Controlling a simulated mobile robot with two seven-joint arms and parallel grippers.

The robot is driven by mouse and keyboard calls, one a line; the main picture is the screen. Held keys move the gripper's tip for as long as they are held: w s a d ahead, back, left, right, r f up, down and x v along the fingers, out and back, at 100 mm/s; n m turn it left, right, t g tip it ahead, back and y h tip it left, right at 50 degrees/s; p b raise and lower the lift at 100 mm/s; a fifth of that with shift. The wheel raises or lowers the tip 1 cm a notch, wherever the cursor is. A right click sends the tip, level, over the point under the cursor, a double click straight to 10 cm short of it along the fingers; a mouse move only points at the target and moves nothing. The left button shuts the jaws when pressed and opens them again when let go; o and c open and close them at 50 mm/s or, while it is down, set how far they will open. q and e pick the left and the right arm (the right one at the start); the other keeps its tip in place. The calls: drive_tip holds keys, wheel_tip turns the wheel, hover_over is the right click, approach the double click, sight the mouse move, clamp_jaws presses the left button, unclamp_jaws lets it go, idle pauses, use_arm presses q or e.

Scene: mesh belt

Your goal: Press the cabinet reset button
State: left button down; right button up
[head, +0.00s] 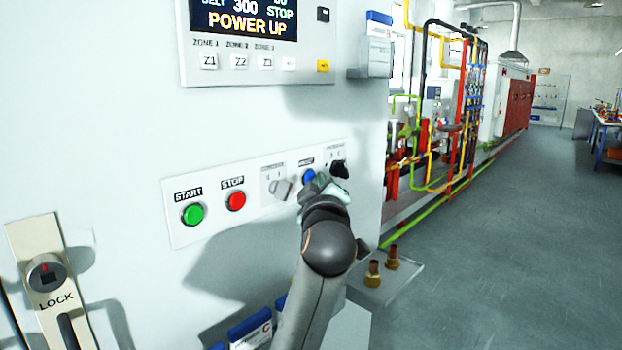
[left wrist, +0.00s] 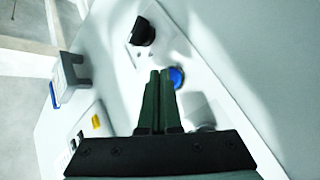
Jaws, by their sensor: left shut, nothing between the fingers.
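The blue reset button (head: 308,176) is on the white button strip of the cabinet, right of the red STOP button (head: 236,200) and the green START button (head: 193,213). My left gripper (head: 318,184) is shut and empty, with its tips at the blue button, partly covering it. In the left wrist view the blue button (left wrist: 177,77) shows just beside the closed fingertips (left wrist: 160,73). I cannot tell whether the tips touch it. My right gripper is not in view.
Grey and black selector knobs flank the blue button; the black knob (head: 340,169) is close on its right. A display panel (head: 245,22) reading POWER UP is above. A LOCK handle (head: 47,275) is at lower left. Open floor (head: 490,240) lies right.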

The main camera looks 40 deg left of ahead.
use_arm(q)
drive_tip(key=shift+a, duration=0.5)
idle(0.6)
drive_tip(key=shift+d, duration=0.85)
drive_tip(key=d, duration=0.5)
drive_tip(key=shift+s+b, duration=0.25)
drive_tip(key=shift+b, duration=0.15)
idle(0.4)
